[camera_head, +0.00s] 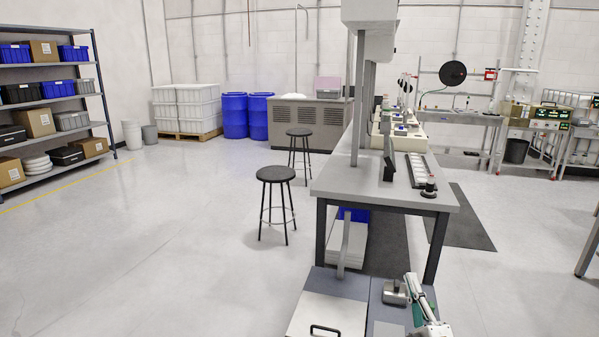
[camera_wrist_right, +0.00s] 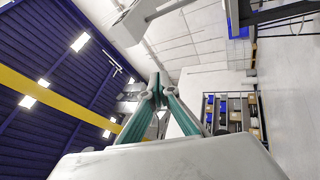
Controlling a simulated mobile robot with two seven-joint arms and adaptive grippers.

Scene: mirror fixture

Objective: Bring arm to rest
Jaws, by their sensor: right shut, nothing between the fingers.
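My right gripper (camera_head: 412,284) shows at the bottom edge of the head view, right of centre. Its green and pale fingers are together, with nothing between them. The right wrist view shows the same fingers (camera_wrist_right: 158,90) meeting at the tips, pointing up towards the blue ceiling and white wall. A small grey metal fixture (camera_head: 394,292) sits just left of the gripper in the head view; I cannot tell whether they touch. My left gripper is not in view.
A grey workbench (camera_head: 385,192) with a tray of parts (camera_head: 421,170) stands ahead of the right gripper. Low in front is a grey and white unit (camera_head: 326,316) with a black handle. Black stools (camera_head: 276,174) stand left of the bench. The floor at left is clear.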

